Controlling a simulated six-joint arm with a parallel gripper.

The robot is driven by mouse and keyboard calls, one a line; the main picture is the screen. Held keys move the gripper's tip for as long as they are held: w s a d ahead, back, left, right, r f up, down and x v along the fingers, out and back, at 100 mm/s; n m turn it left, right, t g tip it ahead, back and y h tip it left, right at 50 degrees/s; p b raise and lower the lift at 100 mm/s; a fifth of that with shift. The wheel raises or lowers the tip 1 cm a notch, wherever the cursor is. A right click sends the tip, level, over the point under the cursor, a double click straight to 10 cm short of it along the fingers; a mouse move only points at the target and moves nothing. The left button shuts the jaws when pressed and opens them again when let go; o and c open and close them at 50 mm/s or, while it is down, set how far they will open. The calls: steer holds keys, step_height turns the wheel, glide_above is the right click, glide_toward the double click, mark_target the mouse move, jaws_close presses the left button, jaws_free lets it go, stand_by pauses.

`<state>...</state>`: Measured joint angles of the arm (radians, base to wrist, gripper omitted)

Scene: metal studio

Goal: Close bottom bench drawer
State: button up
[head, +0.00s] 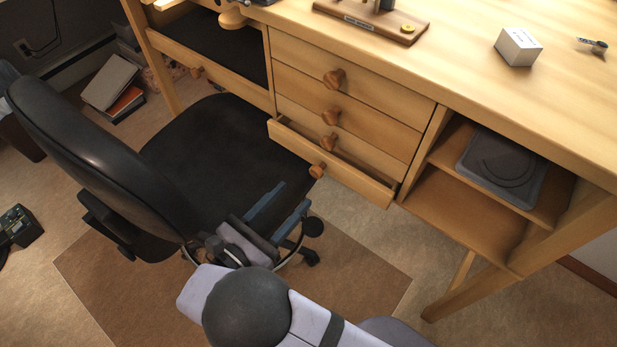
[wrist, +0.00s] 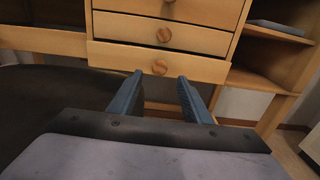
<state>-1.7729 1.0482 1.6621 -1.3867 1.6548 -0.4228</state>
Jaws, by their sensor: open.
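The bottom bench drawer (head: 345,175) is pulled partly out from the wooden bench, and its open top shows in the head view. Its round wooden knob (head: 318,171) is on its front. In the wrist view the drawer front (wrist: 115,56) spans the upper middle, with the knob (wrist: 160,67) just beyond my fingertips. My gripper (head: 287,200) is open and empty, with blue fingers pointing at the drawer front. In the wrist view the fingertips (wrist: 160,77) sit just below and either side of the knob, apparently not touching it.
The drawers above, one with a top knob (head: 334,78), look shut. A black office chair (head: 215,150) stands close on the left of my gripper. An open shelf (head: 470,215) is right of the drawers. Carpet (head: 350,215) in front of the drawer is clear.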

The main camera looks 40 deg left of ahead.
mark_target(314, 174)
steer(key=shift+w, duration=3.65)
jaws_close()
